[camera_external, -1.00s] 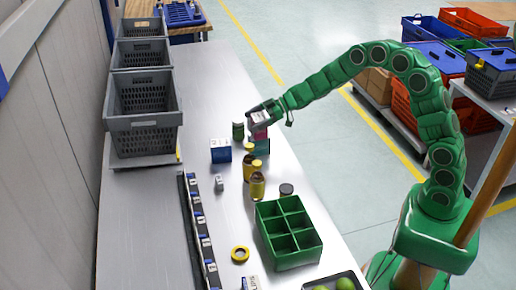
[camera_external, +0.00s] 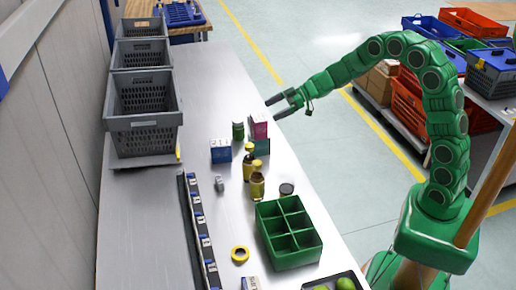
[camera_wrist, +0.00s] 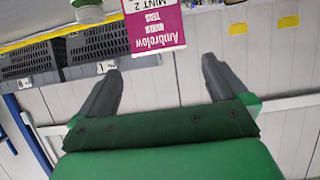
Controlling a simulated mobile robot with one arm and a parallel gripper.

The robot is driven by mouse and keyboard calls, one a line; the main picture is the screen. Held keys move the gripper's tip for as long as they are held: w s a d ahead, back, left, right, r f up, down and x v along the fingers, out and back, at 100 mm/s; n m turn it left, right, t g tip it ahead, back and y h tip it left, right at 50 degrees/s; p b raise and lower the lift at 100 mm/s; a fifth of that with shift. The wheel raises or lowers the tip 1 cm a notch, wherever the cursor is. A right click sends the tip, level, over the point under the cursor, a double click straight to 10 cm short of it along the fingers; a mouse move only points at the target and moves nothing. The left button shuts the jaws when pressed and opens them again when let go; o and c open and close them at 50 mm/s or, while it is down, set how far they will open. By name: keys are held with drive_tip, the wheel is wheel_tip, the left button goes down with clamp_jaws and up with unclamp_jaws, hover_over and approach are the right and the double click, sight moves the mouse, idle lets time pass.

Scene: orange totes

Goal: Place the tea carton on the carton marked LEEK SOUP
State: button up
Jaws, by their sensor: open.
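The magenta and white tea carton (camera_external: 259,127) is upright near the table's right edge. It also shows at the top of the wrist view (camera_wrist: 155,25), where "MINT" can be read. A teal carton (camera_external: 262,147) shows directly below it in the external view. The tea carton appears to rest on it, but the contact is partly hidden by bottles. I cannot read LEEK SOUP on any carton. My gripper (camera_external: 284,101) is open and empty, to the right of the tea carton and apart from it. In the wrist view its fingers (camera_wrist: 158,78) are spread with nothing between them.
A green divided crate (camera_external: 290,233) is nearer the front. Grey totes (camera_external: 144,118) line the left.

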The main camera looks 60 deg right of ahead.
drive_tip(key=shift+v, duration=1.5)
